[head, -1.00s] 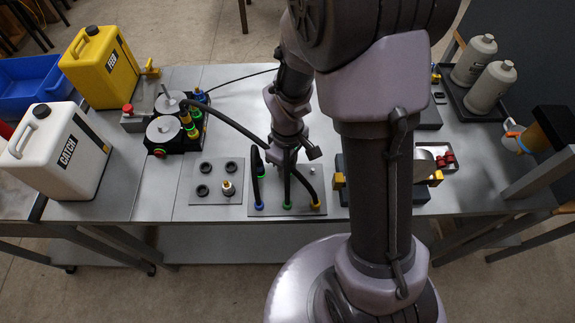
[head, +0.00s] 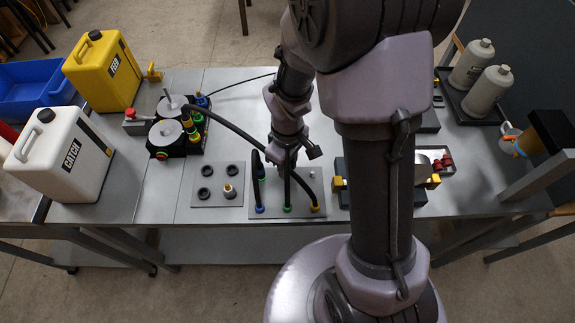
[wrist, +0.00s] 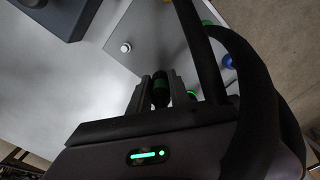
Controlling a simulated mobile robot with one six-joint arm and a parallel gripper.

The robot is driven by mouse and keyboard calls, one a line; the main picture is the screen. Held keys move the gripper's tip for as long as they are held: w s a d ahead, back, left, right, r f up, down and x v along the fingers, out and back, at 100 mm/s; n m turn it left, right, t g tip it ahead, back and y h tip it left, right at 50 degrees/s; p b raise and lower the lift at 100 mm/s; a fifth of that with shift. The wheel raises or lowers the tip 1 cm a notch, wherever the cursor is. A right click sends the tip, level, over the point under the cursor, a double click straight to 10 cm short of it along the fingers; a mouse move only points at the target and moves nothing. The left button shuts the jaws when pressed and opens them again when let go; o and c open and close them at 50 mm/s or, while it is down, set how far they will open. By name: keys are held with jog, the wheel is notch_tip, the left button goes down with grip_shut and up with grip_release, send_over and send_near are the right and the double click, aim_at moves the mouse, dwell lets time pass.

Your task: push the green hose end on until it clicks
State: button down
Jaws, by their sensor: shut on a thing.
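My gripper (head: 283,166) is low over the front-middle plate (head: 272,212) in the head view. In the wrist view its fingers (wrist: 161,92) are shut on the green hose end (wrist: 160,88), a dark piece with a green ring. The head view hides the grip behind the gripper itself. A second green band (wrist: 192,95) shows beside the fingers. On the plate's front row stand a blue fitting (head: 259,209), a green fitting (head: 287,208) and a yellow fitting (head: 314,208). I cannot tell whether the held end is fully seated.
Black hoses (head: 309,190) arch close around the gripper. A plate with round dark rings (head: 233,170) lies to the left, and a pump-like unit (head: 170,148) stands behind it. A dark block (head: 384,197) stands to the right. Yellow and white jugs (head: 66,153) occupy the bench's left end.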

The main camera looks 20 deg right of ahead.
jog(key=shift+r, duration=0.2)
notch_tip(320, 180, up, 4)
jog(key=p, duration=0.3)
jog(key=shift+f, duration=0.1)
